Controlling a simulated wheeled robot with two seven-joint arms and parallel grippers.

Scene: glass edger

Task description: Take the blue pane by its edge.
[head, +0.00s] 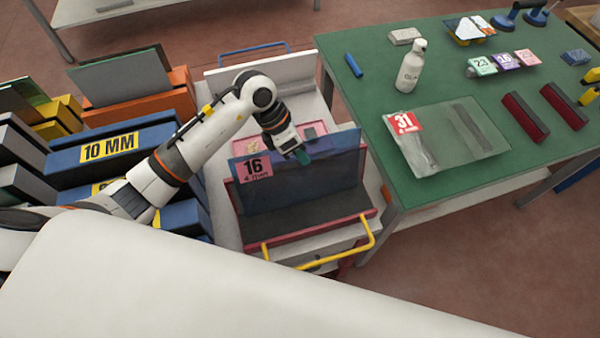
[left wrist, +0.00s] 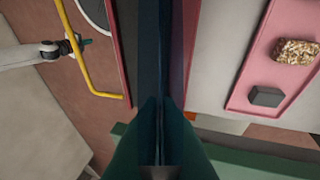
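The blue pane (head: 330,182) stands upright, leaning slightly, in a cart, with a pink "16" label (head: 252,168) at its upper left. My left gripper (head: 302,157) is at the pane's top edge, right of the label. In the left wrist view the pane (left wrist: 161,60) shows nearly edge-on. The green fingers of my left gripper (left wrist: 161,125) lie close on both sides of it, with no clear gap, and look shut on it.
The cart has a yellow handle (head: 330,258) in front and a pink tray (head: 308,130) behind the pane. A green table (head: 450,85) stands close on the right, holding a bottle (head: 410,68) and a bagged pane (head: 445,138). Racks with a "10 MM" label (head: 109,148) stand left.

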